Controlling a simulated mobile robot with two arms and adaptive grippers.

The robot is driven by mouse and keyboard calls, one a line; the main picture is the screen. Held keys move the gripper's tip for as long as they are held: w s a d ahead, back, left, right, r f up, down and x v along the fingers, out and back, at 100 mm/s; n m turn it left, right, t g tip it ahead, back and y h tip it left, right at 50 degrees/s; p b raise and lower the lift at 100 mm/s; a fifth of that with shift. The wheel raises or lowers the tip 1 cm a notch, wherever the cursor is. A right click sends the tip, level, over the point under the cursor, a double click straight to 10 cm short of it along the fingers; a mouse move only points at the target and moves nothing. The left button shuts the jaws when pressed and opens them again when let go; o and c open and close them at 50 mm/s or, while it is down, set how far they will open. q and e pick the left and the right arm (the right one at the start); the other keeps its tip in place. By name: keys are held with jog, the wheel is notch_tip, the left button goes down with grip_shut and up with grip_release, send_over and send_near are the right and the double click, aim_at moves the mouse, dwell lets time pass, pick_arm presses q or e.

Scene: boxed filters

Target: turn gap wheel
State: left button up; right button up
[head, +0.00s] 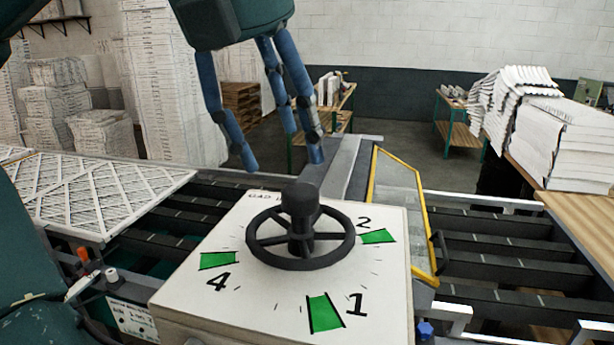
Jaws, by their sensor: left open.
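The gap wheel (349,242) is a black spoked handwheel with a dark knob (300,197) standing up from it. It sits on a pale box top (255,295) marked with green patches and the numbers 1, 2 and 4. My left gripper (280,158) is above and behind the wheel, with its blue fingers spread and pointing down. It is open and empty, and appears apart from the wheel. Part of the dial lettering behind the wheel is hidden. My right gripper is not in view.
A white lattice-faced filter panel (90,190) lies on the dark roller conveyor at left. A yellow-framed clear guard (400,205) stands right of the dial box. Control knobs (112,275) are at lower left. Stacked white filters (570,145) are at right.

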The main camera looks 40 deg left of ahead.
aim_at(300, 190)
pick_arm(q)
jog(key=x, duration=0.3)
jog(key=p+x, duration=0.1)
jog(key=shift+s+f, duration=0.2)
jog(key=shift+f, duration=0.25)
jog(key=shift+w+a+f, duration=0.15)
jog(key=shift+w+f, duration=0.8)
jog(key=shift+f, duration=0.1)
jog(key=shift+w+f, duration=0.1)
jog(key=shift+f, duration=0.3)
jog(key=c, duration=0.9)
grip_shut()
jog(key=shift+r, duration=0.1)
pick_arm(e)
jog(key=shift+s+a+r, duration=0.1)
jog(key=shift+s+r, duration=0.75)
